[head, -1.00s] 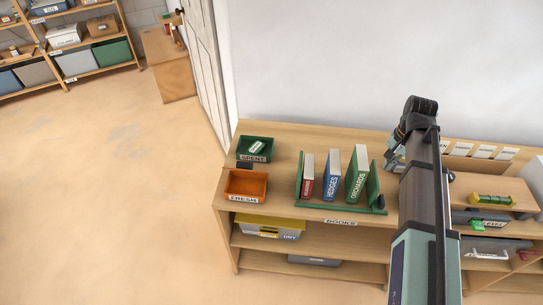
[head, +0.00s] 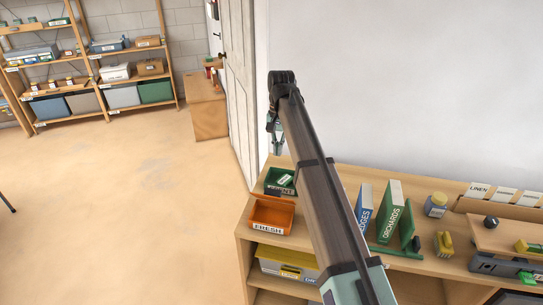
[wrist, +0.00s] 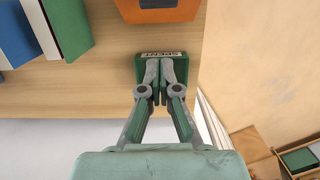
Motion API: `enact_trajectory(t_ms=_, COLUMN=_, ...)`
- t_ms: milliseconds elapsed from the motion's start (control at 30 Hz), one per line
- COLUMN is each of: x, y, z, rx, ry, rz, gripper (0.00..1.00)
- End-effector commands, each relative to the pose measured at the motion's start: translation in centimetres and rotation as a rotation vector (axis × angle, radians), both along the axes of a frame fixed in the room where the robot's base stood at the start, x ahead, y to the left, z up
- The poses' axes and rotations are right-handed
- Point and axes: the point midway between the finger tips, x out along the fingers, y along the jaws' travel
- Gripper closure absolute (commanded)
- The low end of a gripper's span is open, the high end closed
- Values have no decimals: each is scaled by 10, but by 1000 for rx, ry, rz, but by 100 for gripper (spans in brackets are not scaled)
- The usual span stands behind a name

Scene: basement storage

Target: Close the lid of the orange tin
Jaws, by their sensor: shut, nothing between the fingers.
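The orange tin (head: 262,228), labelled FRESH, stands at the left end of the wooden bench top. Its top looks open in the head view, and I cannot clearly make out its lid. In the wrist view only part of the orange tin (wrist: 160,14) shows at the top edge. My gripper (head: 277,150) is above the far left end of the bench. In the wrist view my gripper (wrist: 160,98) is shut and empty, over the green tin (wrist: 144,70) labelled SPENT, apart from the orange tin. I cannot tell whether the fingers touch the green tin.
The green tin (head: 272,188) stands just behind the orange tin. Right of them are books (head: 390,212) in a green rack, partly hidden by my arm. A white door (head: 243,90) and wall are behind; open floor lies left.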

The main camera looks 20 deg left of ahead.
Motion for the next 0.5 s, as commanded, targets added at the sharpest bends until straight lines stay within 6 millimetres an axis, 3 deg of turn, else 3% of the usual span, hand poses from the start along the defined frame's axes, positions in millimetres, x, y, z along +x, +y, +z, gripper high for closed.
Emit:
enact_trajectory(t_ms=433, x=-13, y=-2, z=-81, rx=-1, ry=2, rz=0, gripper=100)
enact_trajectory(t_ms=500, x=-25, y=-4, z=-86, rx=-1, ry=1, rz=1, gripper=100)
